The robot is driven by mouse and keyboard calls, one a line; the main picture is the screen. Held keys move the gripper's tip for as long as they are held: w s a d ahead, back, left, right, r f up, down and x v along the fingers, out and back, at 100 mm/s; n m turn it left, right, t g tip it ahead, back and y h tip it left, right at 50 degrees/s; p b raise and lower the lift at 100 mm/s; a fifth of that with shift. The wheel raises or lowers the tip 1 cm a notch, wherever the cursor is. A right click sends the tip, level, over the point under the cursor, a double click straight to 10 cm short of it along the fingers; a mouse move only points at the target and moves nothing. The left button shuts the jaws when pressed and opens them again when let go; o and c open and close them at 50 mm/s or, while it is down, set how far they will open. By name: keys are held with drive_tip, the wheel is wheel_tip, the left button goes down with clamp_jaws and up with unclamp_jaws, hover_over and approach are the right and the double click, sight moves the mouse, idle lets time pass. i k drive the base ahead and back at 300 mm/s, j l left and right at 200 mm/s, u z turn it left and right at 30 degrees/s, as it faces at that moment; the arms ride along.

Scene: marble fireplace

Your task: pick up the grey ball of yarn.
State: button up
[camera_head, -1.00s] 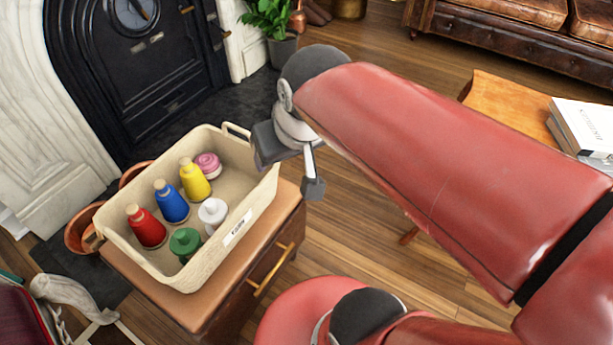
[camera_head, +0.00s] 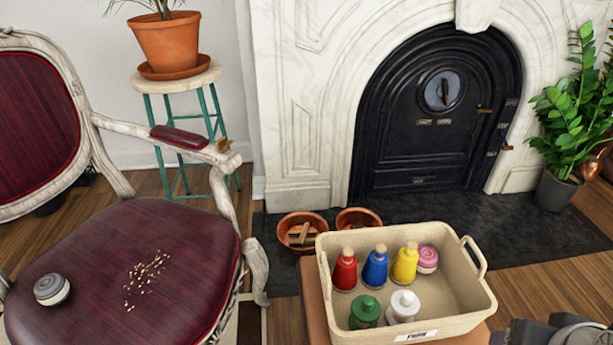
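The grey ball of yarn (camera_head: 52,289) is a small round thing with a pale band. It rests on the dark red seat of the armchair (camera_head: 170,222), near the seat's left side. Part of my gripper (camera_head: 555,333) shows at the bottom right edge, beside the right end of the cream basket and far to the right of the yarn. Its fingers are cut off or unclear, so I cannot tell whether it is open or shut.
The cream basket (camera_head: 462,295) holds several bottles and a pink round thing (camera_head: 428,260). Small crumbs (camera_head: 143,279) lie mid-seat. The chair's armrest (camera_head: 180,137) rises behind. A stool (camera_head: 190,80) with a potted plant (camera_head: 166,42) stands behind the chair. Terracotta bowls (camera_head: 302,232) sit by the fireplace.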

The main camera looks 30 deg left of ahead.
sight(52, 289)
drive_tip(key=u, duration=2.9)
